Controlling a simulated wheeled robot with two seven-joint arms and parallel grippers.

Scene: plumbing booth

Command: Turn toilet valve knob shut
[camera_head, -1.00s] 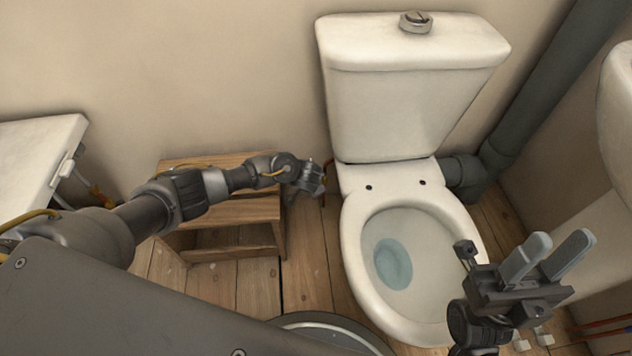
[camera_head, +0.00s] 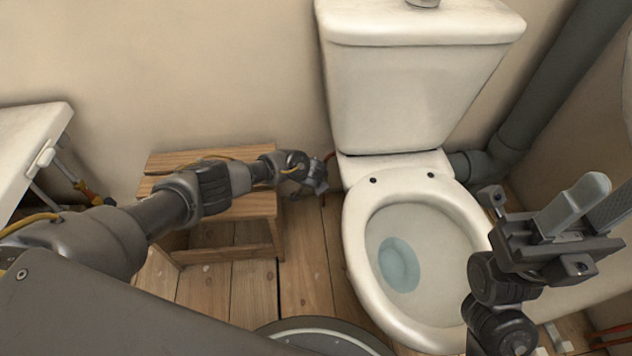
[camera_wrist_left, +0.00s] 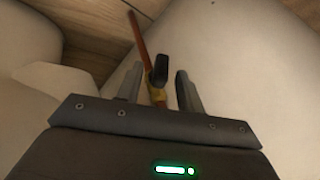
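The toilet (camera_head: 395,110) stands against the back wall. My left gripper (camera_head: 318,186) is low beside the toilet's left side, near the wall. In the left wrist view the dark valve knob (camera_wrist_left: 160,66), on a brass fitting with a copper pipe (camera_wrist_left: 138,36), shows between the two fingers of my left gripper (camera_wrist_left: 158,90). The fingers stand apart, with gaps on both sides of the knob. The head view does not show the knob clearly. My right gripper (camera_head: 595,215) is open and empty, in front of the toilet bowl's right side.
A wooden step stool (camera_head: 235,235) stands left of the toilet, under my left arm. A white basin (camera_head: 30,150) is at the far left. A grey waste pipe (camera_head: 550,85) runs down at the right. Bare floorboards (camera_head: 305,265) lie between stool and toilet.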

